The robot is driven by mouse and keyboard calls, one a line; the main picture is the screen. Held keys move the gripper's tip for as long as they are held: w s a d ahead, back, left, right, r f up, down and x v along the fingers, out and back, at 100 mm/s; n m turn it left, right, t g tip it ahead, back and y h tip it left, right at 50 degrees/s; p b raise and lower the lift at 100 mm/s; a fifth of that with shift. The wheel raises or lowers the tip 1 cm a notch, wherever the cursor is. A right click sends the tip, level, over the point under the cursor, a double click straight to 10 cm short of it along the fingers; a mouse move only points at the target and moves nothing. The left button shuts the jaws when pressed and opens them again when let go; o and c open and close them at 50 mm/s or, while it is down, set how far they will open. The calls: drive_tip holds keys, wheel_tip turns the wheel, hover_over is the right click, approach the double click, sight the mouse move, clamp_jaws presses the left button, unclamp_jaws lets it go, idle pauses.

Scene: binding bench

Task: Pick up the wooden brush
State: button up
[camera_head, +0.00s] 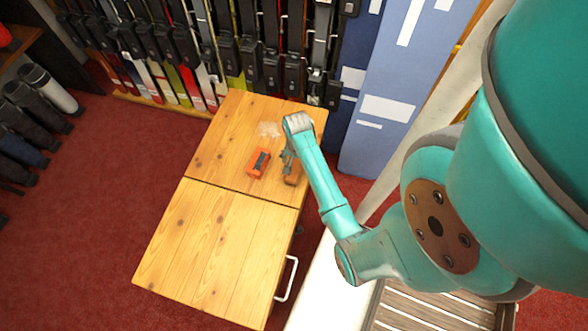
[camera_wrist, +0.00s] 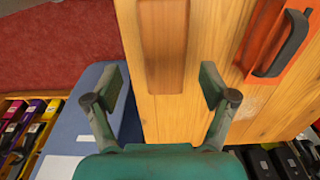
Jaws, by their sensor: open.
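The wooden brush (camera_wrist: 163,42) shows in the wrist view as a long brown wooden block running up out of the top of the picture. Its bristles are not visible. In the head view the brush (camera_head: 291,179) is a small brown shape on the wooden bench top, partly hidden by my gripper (camera_head: 288,158). In the wrist view my gripper (camera_wrist: 163,86) is open, with one finger on each side of the brush's lower end and a gap on both sides. I cannot tell the height of the fingertips over the bench.
An orange tool with a black handle (camera_head: 258,162) lies left of the brush; it also shows in the wrist view (camera_wrist: 283,45). The wooden bench (camera_head: 215,250) is clear on its near half. Racked skis (camera_head: 180,85) and a blue panel (camera_head: 400,80) stand behind.

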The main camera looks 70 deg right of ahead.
sight(295, 167)
drive_tip(key=shift+w+f, duration=0.15)
drive_tip(key=shift+f, duration=1.2)
drive_tip(key=shift+w+f, duration=0.1)
drive_tip(key=shift+f, duration=1.25)
drive_tip(key=shift+a, duration=0.1)
drive_tip(key=c, duration=1.3)
drive_tip(key=shift+c, duration=0.2)
drive_tip(key=shift+r, duration=0.15)
wheel_tip(295, 167, up, 10)
drive_tip(key=shift+f, duration=0.1)
